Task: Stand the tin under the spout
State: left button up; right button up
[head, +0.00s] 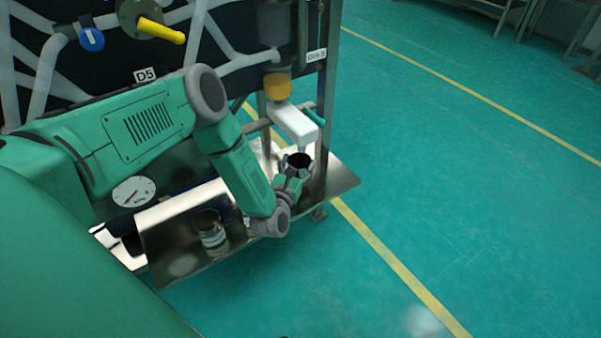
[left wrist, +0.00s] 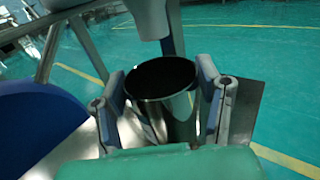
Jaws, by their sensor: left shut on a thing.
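My left gripper (head: 294,178) is shut on a dark, open-topped tin (head: 299,160), with a finger on either side of it. In the left wrist view the tin (left wrist: 162,85) is upright between the fingers of the left gripper (left wrist: 165,105), and its mouth shows dark inside. The white spout (head: 293,122) hangs below an orange collar, its outlet just above the tin's mouth in the head view. In the left wrist view the spout (left wrist: 150,18) is above and slightly behind the tin. The tin's base is hidden, so I cannot tell whether it touches the shelf. My right gripper is not in view.
A shiny metal shelf (head: 338,183) runs under the spout. A frame post (head: 328,100) stands close to the spout. Green floor lies open to the right.

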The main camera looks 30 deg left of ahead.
aim_at(304, 163)
pick_arm(q)
jog(key=shift+w, duration=0.75)
notch_tip(304, 163, down, 4)
jog(key=shift+r+b, duration=0.2)
jog(key=shift+b, duration=0.8)
jog(key=shift+r, duration=0.1)
jog(key=o, duration=1.3)
